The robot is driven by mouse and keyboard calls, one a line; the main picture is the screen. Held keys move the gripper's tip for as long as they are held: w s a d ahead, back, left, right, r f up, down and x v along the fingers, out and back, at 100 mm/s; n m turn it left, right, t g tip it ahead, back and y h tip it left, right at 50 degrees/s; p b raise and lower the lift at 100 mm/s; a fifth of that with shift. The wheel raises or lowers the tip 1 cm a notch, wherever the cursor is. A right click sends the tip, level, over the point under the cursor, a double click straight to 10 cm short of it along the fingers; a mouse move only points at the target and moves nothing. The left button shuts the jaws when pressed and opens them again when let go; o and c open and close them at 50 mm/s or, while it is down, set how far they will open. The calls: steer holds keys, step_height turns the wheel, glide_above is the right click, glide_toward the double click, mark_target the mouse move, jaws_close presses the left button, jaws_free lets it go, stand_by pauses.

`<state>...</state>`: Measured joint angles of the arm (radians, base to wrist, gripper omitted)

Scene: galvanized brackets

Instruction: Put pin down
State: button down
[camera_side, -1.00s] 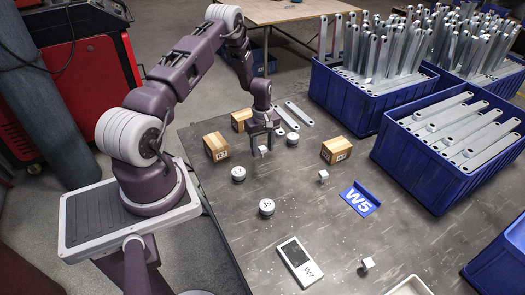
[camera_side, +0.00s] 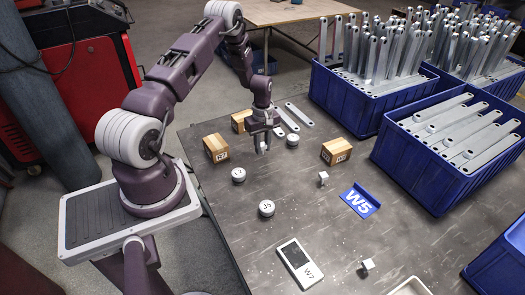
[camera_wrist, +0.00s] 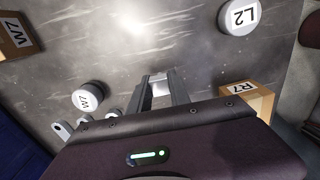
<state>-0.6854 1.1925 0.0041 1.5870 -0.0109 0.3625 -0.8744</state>
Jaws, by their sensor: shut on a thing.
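My gripper (camera_side: 262,143) is over the far left part of the table and is shut on a small pale metal piece, the pin (camera_wrist: 161,86). In the wrist view the pin shows between the two fingers; its lower part is hard to make out. In the side view the fingers hide most of it, and I cannot tell whether it touches the table. Two similar small pale pieces stand on the table, one near the middle (camera_side: 323,178) and one near the front (camera_side: 367,264).
Cardboard boxes (camera_side: 215,148) (camera_side: 336,151) (camera_side: 240,120) and round white-topped weights (camera_side: 238,175) (camera_side: 266,207) (camera_side: 292,140) surround the gripper. Flat brackets (camera_side: 300,115) lie behind. A W5 sign (camera_side: 360,199), a W7 device (camera_side: 297,263) and blue bins (camera_side: 440,178) stand farther off.

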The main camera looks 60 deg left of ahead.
mark_target(262, 144)
step_height(262, 144, up, 8)
steer(key=shift+f, duration=0.1)
steer(key=w+d+m, duration=0.5)
steer(key=w+d, duration=0.8)
steer(key=d, duration=0.4)
steer(key=w+d+m, duration=0.3)
steer(key=d+m, duration=0.1)
steer(key=d, duration=1.3)
steer(key=s+d+m, duration=0.3)
steer(key=s+d, duration=0.2)
steer(key=d, duration=0.6)
steer(key=s+d+m, duration=0.3)
steer(key=s+d, duration=0.1)
steer(key=d, duration=0.7)
steer(key=s+d+m, duration=0.3)
steer(key=s+d, duration=0.2)
steer(key=d, duration=0.6)
step_height(262, 144, down, 9)
steer(key=shift+w+a+r, duration=0.1)
steer(key=shift+r, duration=0.05)
steer(key=shift+f, duration=0.3)
